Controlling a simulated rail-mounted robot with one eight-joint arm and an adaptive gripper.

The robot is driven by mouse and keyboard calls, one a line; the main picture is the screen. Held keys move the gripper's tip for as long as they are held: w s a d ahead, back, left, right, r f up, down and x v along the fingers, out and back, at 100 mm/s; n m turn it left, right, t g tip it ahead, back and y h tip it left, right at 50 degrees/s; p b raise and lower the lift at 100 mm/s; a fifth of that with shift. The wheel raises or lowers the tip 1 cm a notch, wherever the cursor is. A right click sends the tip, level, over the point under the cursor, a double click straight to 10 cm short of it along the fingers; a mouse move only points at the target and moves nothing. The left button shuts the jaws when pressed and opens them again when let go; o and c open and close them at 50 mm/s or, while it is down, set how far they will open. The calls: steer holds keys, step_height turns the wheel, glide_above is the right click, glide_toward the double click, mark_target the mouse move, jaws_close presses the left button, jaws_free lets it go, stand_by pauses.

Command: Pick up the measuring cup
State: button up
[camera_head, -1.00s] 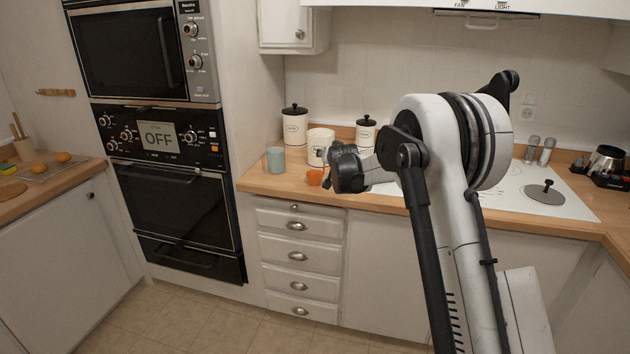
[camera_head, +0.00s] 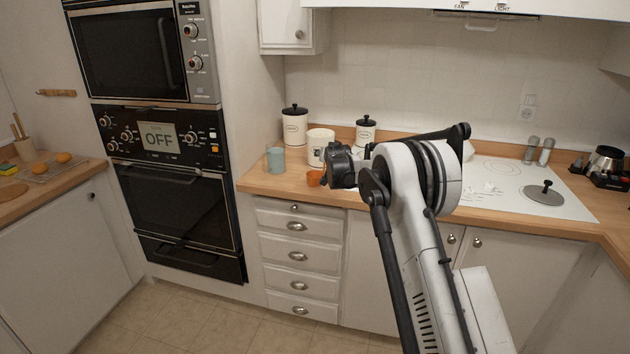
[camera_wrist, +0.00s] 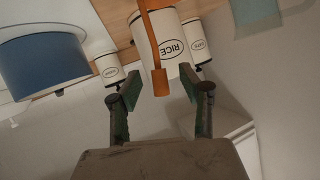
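The orange measuring cup (camera_head: 315,178) stands on the wooden counter, just left of my gripper (camera_head: 329,166) in the head view. In the wrist view its orange handle (camera_wrist: 153,45) comes down from the top edge. The handle's end lies between the two fingertips of my gripper (camera_wrist: 160,88), with a gap on each side. The fingers are open and do not appear to touch it. The cup's bowl is out of the wrist view, and my gripper partly covers the cup's right side in the head view.
White canisters (camera_head: 295,127) stand behind. The white cooktop (camera_head: 510,192) lies to the right, and wall ovens (camera_head: 175,205) to the left.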

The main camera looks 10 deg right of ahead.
steer(key=shift+w+f, duration=0.1)
steer(key=shift+w, duration=0.15)
jaws_close()
stand_by(0.5)
